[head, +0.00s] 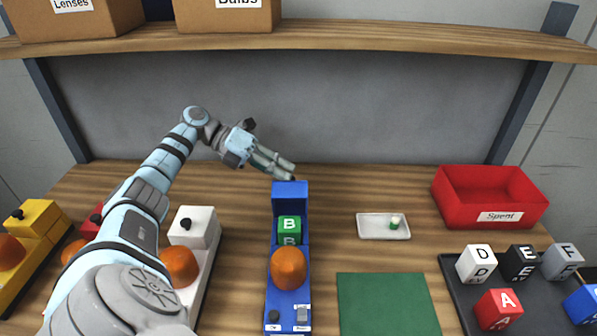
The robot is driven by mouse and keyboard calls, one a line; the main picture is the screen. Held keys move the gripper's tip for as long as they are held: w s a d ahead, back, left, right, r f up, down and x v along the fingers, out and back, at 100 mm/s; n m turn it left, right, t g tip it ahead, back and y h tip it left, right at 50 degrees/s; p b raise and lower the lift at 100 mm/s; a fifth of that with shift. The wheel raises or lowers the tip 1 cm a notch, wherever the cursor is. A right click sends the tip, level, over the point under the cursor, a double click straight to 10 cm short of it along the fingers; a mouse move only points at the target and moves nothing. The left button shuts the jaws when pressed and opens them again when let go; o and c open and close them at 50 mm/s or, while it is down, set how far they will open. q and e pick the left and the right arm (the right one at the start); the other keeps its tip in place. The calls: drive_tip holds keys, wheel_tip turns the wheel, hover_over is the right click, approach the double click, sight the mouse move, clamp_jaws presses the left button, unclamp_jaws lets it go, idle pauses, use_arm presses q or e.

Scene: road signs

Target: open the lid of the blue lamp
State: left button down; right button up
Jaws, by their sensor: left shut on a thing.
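The blue lamp (272,290) lies on the table in the middle, with an orange dome at its front half. Its lid (290,190) stands raised at the back, and the compartment below is open. A green block (289,228) marked B shows inside that compartment. My left gripper (289,172) reaches in from behind and above, its fingers at the lid's top edge. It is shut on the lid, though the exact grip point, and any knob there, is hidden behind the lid. My right gripper is not in view.
To the right are a white tray (371,228), green mat (386,305), red Spent bin (490,213) and dark tray of lettered cubes (450,268). A shelf overhangs the back.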

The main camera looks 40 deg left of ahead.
use_arm(q)
drive_tip(key=shift+w+a+f+b, duration=0.2)
drive_tip(key=shift+f+b, duration=0.1)
drive_tip(key=shift+f, duration=0.2)
drive_tip(key=shift+w+a+f+b, duration=0.15)
drive_tip(key=shift+f+b, duration=0.1)
drive_tip(key=shift+f, duration=0.25)
drive_tip(key=c, duration=1.8)
unclamp_jaws()
drive_tip(key=shift+o, duration=1.4)
drive_tip(key=shift+w, duration=0.25)
drive_tip(key=shift+r, duration=0.15)
drive_tip(key=v, duration=0.7)
drive_tip(key=shift+a, duration=0.2)
